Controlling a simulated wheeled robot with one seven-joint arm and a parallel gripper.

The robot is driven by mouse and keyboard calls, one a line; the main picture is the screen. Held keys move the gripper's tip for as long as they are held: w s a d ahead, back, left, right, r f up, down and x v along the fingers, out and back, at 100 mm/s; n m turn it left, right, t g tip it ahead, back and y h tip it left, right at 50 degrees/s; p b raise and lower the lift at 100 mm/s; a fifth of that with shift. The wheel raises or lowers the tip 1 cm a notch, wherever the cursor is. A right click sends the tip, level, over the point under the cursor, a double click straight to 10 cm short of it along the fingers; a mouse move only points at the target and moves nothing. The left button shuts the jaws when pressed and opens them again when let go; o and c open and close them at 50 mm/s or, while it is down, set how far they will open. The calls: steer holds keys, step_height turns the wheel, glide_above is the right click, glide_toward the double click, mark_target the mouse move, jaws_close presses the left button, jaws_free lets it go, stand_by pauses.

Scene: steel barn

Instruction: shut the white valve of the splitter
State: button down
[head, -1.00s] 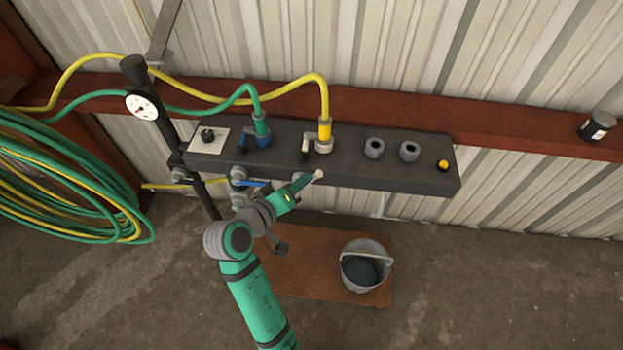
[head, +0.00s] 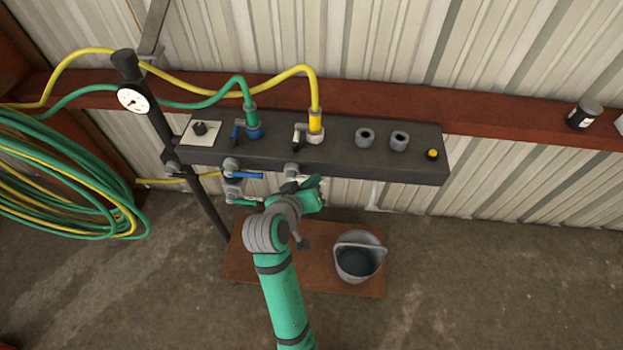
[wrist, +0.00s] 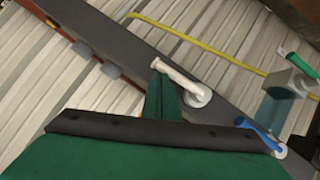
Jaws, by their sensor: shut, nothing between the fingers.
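The splitter is a long dark bar (head: 350,160) on the wall, with valves along its front. The white valve lever (wrist: 176,73) shows in the wrist view, lying roughly along the bar from its round hub (wrist: 200,97). In the head view my gripper and wrist mostly hide this lever. My gripper (head: 314,184) is in front of the bar's lower edge. In the wrist view its shut, empty green fingers (wrist: 160,92) stand right beside the white lever; I cannot tell whether they touch it. The blue lever (head: 246,174) and green lever (head: 242,202) are to the left.
A gauge (head: 133,100) is at left. A bucket (head: 357,258) stands on a brown board (head: 240,262) below. Space right of my gripper is clear.

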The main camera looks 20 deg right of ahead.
steer(key=shift+s+d+f, duration=0.1)
steer(key=shift+s+f, duration=0.05)
steer(key=shift+f, duration=0.1)
stand_by(0.5)
